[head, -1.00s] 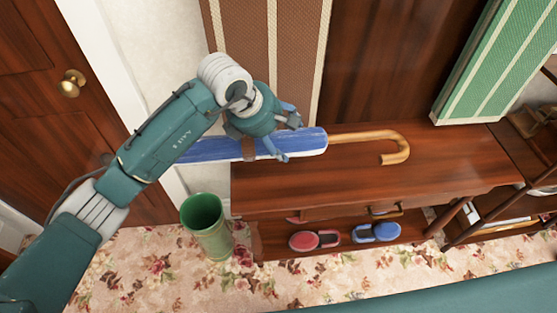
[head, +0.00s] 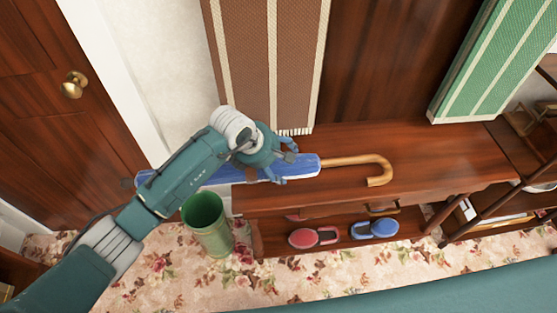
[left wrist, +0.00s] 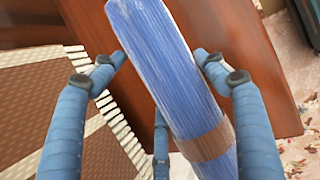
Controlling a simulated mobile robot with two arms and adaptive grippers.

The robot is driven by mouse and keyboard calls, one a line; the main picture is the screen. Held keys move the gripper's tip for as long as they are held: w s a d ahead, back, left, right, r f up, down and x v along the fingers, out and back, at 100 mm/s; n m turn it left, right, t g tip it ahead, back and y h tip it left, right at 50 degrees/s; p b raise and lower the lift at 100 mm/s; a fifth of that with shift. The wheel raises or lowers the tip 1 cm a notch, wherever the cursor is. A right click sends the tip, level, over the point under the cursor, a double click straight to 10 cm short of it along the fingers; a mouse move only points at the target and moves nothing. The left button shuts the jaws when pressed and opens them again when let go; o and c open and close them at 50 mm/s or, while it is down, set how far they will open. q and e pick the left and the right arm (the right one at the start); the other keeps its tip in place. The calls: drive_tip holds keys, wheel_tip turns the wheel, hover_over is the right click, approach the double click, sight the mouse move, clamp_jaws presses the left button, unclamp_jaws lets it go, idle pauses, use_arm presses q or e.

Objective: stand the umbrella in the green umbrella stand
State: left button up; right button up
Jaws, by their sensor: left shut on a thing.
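The blue umbrella (head: 303,168) lies roughly level in the head view, its curved wooden handle (head: 378,172) pointing right over the bench top. My left gripper (head: 283,168) is shut on the umbrella's blue canopy. In the left wrist view the umbrella (left wrist: 158,65) runs between the fingers of my left gripper (left wrist: 165,75), with its brown strap (left wrist: 206,142) near the bottom. The green umbrella stand (head: 207,225) stands upright on the floor left of the bench, its open top below my left arm. My right gripper is not in view.
The wooden bench (head: 440,172) has a lower shelf holding red slippers (head: 304,238) and blue slippers (head: 375,228). A brown striped textile (head: 240,60) hangs behind, and a green one (head: 495,60) hangs at right. A wooden door (head: 50,120) is at left.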

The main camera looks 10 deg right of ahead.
sight(263, 175)
use_arm(q)
drive_tip(key=o, duration=1.3)
drive_tip(key=shift+s+f, duration=0.1)
drive_tip(key=shift+s, duration=0.05)
drive_tip(key=shift+c, duration=0.2)
drive_tip(key=o, duration=0.3)
drive_tip(key=shift+o, duration=0.2)
drive_tip(key=shift+a+r, duration=0.15)
drive_tip(key=shift+r, duration=0.2)
drive_tip(key=b+v, duration=0.2)
drive_tip(key=v, duration=0.8)
drive_tip(key=shift+s+a+r, duration=0.1)
drive_tip(key=shift+a+r, duration=0.05)
drive_tip(key=shift+r, duration=0.1)
drive_tip(key=shift+s+a+r, duration=0.15)
drive_tip(key=shift+s+r, duration=0.05)
drive_tip(key=shift+r, duration=0.25)
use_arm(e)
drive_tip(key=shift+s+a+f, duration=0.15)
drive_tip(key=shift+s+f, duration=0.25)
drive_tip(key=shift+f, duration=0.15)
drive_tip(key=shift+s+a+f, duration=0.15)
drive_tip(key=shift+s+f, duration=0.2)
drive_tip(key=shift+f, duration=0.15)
